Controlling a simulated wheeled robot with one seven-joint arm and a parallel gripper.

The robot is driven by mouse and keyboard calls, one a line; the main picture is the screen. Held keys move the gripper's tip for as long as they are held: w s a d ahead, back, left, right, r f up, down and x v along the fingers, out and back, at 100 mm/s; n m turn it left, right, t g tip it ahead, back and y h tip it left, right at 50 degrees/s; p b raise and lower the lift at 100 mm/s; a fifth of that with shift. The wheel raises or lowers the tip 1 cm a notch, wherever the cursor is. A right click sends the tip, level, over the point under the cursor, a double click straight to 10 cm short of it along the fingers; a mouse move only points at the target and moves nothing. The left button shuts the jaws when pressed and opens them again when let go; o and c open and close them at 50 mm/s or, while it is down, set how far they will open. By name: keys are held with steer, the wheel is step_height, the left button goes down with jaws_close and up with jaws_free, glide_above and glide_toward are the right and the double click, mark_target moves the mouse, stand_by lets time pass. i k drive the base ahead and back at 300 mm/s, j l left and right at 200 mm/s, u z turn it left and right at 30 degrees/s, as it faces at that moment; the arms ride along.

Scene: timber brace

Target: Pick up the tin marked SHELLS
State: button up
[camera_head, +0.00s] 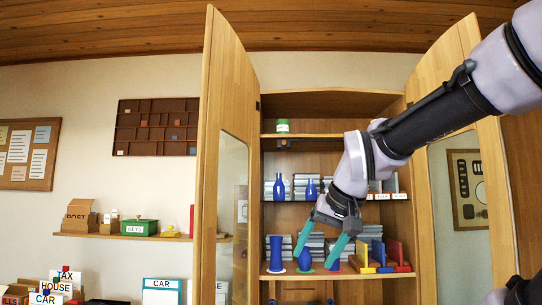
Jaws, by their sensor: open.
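I cannot make out a tin marked SHELLS in the head view. A small green and white container (283,126) stands on the top shelf of the open cabinet; its marking is too small to read. My gripper (314,259) is open, with its two teal fingers spread and pointing down. It appears in front of the lower shelf, near a blue vase (276,252) and a rounder blue vase (305,260). I see nothing held between the fingers. My arm crosses the right part of the cabinet and hides some of its shelves.
The cabinet doors (211,150) stand open on both sides. Blue bottles (280,187) stand on the middle shelf. Coloured bookends (378,254) stand at the lower right. A wall shelf (110,236) at left holds a green box (139,228). Labelled boxes crowd the lower left.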

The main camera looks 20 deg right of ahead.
mark_target(282, 125)
steer(key=i+z, duration=0.4)
steer(key=i+j+z, duration=0.1)
steer(key=i+z, duration=0.25)
steer(key=k, duration=0.05)
